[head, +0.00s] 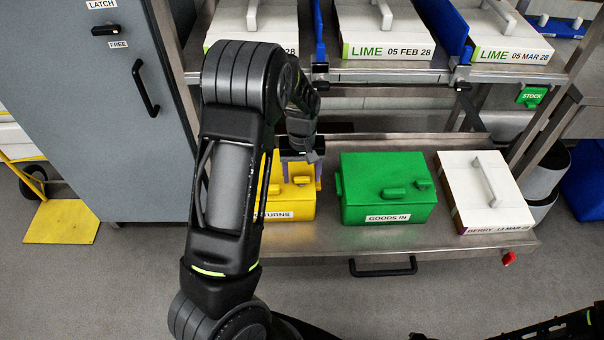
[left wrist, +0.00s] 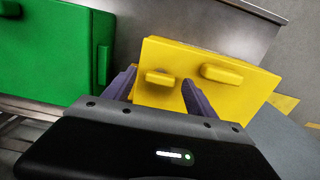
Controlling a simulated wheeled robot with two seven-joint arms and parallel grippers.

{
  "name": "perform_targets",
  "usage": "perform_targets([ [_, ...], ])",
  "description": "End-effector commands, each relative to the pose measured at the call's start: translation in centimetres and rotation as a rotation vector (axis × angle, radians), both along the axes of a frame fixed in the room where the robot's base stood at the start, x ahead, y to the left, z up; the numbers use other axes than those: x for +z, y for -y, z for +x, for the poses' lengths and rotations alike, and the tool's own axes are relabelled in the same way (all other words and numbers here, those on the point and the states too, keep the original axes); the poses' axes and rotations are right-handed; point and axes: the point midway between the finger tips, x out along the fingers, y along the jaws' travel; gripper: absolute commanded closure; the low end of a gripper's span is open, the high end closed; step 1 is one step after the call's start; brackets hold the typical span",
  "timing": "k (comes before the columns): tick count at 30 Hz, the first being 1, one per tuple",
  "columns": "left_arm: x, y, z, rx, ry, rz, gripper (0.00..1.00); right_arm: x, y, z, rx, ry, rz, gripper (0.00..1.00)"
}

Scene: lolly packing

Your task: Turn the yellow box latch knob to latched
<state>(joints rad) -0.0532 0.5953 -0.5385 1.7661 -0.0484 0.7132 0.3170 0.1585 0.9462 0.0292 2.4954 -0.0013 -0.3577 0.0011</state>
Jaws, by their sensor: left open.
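The yellow box (head: 290,204), its label partly covered and ending in "TURNS", stands on the lower steel shelf, partly hidden by my left arm. In the left wrist view its yellow top (left wrist: 208,89) shows a small latch knob (left wrist: 158,78) and a longer raised handle (left wrist: 227,73). My left gripper (left wrist: 159,80) is open, its two purple fingers on either side of the small knob. I see a gap on both sides, and cannot tell how far down the fingertips reach. My right gripper is not in view.
A green box (head: 388,210) labelled "GOODS IN" stands just right of the yellow box. A white "BERRY" box (head: 487,192) is further right. White lime boxes (head: 382,28) fill the shelf above. A grey cabinet (head: 112,110) is on the left.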

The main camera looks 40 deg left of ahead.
Motion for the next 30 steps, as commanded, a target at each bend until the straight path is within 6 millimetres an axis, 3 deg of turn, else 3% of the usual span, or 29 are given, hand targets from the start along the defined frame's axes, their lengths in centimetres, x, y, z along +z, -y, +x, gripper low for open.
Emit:
perform_targets([
  [15, 7.0, 0.0, 0.1, -0.001, 0.003, 0.0, 0.35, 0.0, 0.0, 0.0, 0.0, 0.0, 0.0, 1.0],
  [30, 7.5, 0.0, 0.0, 0.0, 0.0, 0.0, 0.35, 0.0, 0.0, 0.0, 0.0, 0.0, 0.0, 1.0],
])
